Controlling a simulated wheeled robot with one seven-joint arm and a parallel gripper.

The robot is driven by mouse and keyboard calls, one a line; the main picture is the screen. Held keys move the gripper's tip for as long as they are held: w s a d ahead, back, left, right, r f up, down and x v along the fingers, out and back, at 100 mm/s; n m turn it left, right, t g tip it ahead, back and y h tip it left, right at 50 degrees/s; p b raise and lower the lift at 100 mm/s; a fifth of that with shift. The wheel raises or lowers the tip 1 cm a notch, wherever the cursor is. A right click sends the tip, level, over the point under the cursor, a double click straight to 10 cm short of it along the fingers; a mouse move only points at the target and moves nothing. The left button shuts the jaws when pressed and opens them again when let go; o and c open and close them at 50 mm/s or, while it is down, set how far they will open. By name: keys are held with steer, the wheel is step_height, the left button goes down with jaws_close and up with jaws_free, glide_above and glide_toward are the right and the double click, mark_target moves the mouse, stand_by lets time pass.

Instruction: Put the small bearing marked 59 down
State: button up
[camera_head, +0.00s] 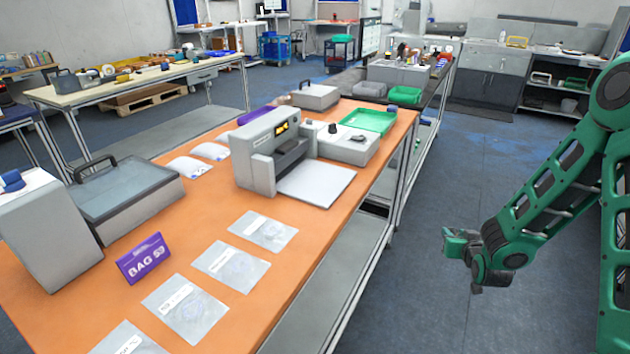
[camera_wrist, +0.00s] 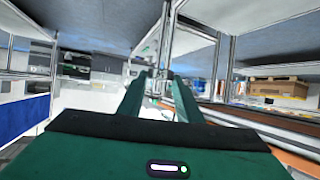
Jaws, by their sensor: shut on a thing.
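My gripper (camera_head: 457,243) hangs over the open floor, right of the orange table (camera_head: 332,253). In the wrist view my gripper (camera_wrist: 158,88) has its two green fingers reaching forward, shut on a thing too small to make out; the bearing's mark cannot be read. A purple sign (camera_head: 145,259) reading "BAG 59" stands on the table's left part. Several flat clear bags with white labels lie in a row along the near edge, among them one bag (camera_head: 264,230), a second (camera_head: 231,264) and a third (camera_head: 187,308).
A grey machine (camera_head: 255,165) with a pale plate (camera_head: 316,183) stands mid-table. A grey lidded case (camera_head: 128,205) and a tall grey box (camera_head: 45,235) stand at left. A green tray (camera_head: 369,121) lies at the far end. Floor around my gripper is clear.

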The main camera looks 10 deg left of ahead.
steer(key=shift+s+a+f, duration=0.15)
steer(key=shift+a+f, duration=0.05)
steer(key=shift+f, duration=0.1)
steer(key=shift+r, duration=0.1)
